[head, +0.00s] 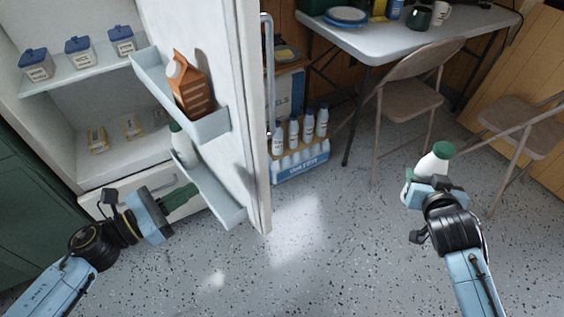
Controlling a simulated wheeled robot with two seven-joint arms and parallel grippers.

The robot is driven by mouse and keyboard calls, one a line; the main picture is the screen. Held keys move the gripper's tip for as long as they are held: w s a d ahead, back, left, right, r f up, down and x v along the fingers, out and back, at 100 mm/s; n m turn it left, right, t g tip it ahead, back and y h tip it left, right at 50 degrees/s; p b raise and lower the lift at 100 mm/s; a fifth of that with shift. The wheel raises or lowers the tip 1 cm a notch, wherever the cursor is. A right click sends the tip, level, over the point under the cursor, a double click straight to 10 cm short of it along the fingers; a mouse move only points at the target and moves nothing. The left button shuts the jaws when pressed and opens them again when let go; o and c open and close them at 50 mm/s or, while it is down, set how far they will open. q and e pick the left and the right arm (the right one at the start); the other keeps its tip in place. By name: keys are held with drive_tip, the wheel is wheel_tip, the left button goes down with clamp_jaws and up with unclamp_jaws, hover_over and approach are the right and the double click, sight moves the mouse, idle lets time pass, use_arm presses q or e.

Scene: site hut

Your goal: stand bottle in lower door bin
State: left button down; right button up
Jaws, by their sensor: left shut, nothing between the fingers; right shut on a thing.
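A white bottle with a green cap (433,163) is in my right gripper (432,180), which is shut on it, above the floor at the right. The gripper hides its lower part. The lower door bin (222,203) is a pale shelf on the inside of the open fridge door at centre left. Another green-capped white bottle (183,147) stands at its far end, partly hidden by the upper bin. My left gripper (186,195) is shut and empty, to the left of the lower bin, in front of the fridge.
The upper door bin (208,127) holds a brown carton (191,88). Fridge shelves hold blue-lidded jars (80,52) and small packs. A blue crate of bottles (301,160) stands behind the door (236,80). Folding chairs (410,95) and a table (375,42) are behind. The middle floor is clear.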

sight(245, 158)
use_arm(q)
drive_tip(key=x, duration=1.2)
drive_tip(key=shift+w+f, duration=0.1)
drive_tip(key=shift+w, duration=0.05)
